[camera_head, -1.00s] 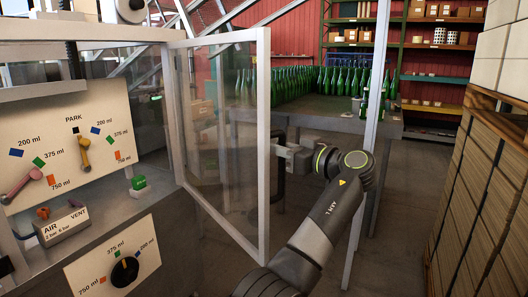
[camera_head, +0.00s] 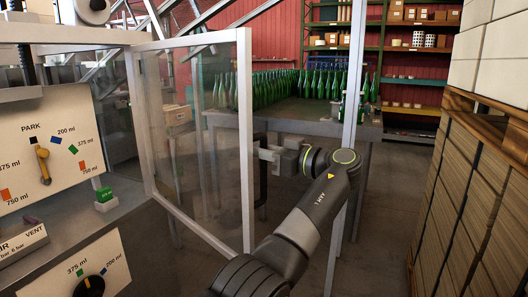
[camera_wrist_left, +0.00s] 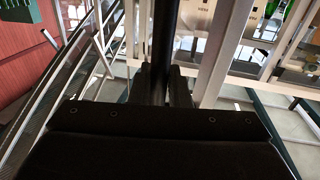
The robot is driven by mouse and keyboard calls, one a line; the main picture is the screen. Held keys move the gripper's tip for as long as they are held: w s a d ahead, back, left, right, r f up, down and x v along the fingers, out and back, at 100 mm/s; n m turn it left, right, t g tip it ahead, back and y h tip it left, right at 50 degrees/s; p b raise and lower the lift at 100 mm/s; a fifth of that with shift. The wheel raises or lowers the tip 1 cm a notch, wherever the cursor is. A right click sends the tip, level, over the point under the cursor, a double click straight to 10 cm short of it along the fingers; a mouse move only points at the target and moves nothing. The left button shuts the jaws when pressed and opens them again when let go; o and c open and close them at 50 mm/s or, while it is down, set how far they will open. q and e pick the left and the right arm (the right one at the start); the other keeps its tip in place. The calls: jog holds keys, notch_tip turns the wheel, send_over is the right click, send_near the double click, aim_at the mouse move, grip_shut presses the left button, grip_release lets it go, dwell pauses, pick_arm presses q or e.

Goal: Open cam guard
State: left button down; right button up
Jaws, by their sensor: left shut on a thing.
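The cam guard is a clear panel in a pale metal frame (camera_head: 246,120). In the head view it stands swung out from the machine, its far upright (camera_head: 139,130) beside the machine. My left gripper (camera_head: 268,156) is at the guard's free edge, on its right side. It is shut on the guard's dark handle (camera_head: 262,185). In the left wrist view the handle (camera_wrist_left: 165,38) runs as a black bar between the fingers (camera_wrist_left: 166,82). The fingertips are partly hidden behind the frame in the head view. My right gripper is not in view.
The machine's dial panel (camera_head: 75,125) and a green button box (camera_head: 105,199) are at left. A table (camera_head: 225,118) with many green bottles stands behind the guard. A pale post (camera_head: 349,110) rises behind my left arm. Stacked cartons (camera_head: 465,200) line the right. Floor shows between.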

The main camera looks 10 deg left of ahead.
pick_arm(q)
jog(key=c, duration=1.5)
grip_release()
jog(key=shift+a, duration=0.1)
jog(key=shift+o, duration=0.5)
jog(key=v, duration=0.7)
jog(key=shift+d+b, duration=0.3)
jog(key=shift+b, duration=0.15)
jog(key=shift+c, duration=0.5)
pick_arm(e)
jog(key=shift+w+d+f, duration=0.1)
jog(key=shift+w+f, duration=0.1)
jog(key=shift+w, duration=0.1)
